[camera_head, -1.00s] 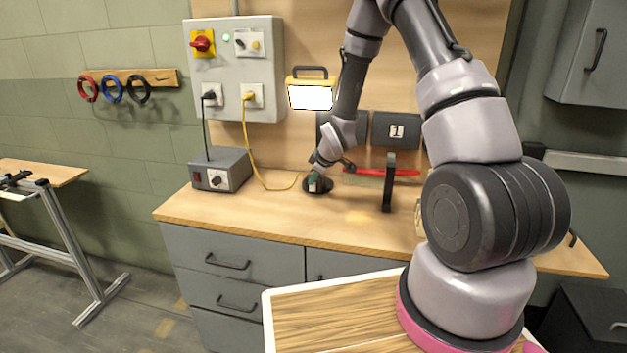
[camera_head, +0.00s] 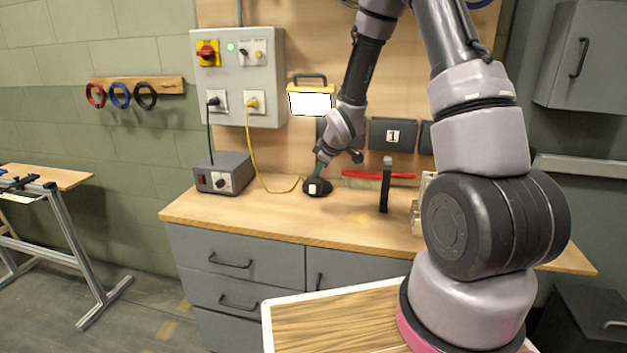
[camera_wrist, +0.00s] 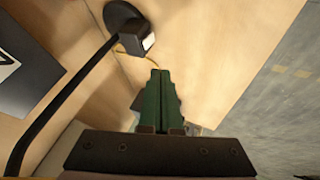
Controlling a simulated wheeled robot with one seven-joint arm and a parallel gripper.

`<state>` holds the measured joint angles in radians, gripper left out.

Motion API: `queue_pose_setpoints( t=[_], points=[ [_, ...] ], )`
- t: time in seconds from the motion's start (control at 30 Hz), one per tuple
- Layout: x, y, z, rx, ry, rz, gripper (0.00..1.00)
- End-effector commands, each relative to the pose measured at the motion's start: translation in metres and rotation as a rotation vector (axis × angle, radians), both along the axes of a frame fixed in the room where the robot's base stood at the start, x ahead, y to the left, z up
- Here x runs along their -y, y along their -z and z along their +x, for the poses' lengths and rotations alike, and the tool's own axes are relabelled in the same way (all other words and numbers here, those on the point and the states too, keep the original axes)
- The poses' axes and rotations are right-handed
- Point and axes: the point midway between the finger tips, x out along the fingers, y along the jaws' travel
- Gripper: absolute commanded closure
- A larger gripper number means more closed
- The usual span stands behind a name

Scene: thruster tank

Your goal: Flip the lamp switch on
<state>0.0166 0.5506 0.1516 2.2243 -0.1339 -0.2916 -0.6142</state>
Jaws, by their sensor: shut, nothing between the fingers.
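A dark lamp with a round base (camera_head: 320,192) stands on the bench, below the lit yellow work light. In the wrist view, its base (camera_wrist: 118,14) is at the top and a thin dark stem (camera_wrist: 62,103) runs to the lower left. A small black block with a white face (camera_wrist: 150,42) sits by the base; the white patch (camera_head: 313,188) also shows in the head view. I cannot tell the switch's position. My gripper (camera_head: 318,172) is just above the base. Its green fingers (camera_wrist: 158,74) are shut and empty, apart from the block in the wrist picture.
A grey power box (camera_head: 223,174) stands left on the bench (camera_head: 250,220), with a yellow cable (camera_head: 255,165) nearby. The lit work light (camera_head: 311,101) hangs behind. The bench front is clear.

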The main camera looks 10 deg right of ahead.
Motion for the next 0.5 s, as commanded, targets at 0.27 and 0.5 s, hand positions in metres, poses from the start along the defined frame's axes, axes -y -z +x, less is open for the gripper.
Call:
queue_pose_setpoints(
  t=[0.27, 0.5],
  points=[
    [0.008, -0.027, -0.012, 0.001, 0.001, 0.000, 1.00],
    [0.008, -0.028, -0.013, -0.001, 0.000, -0.001, 1.00]
  ],
)
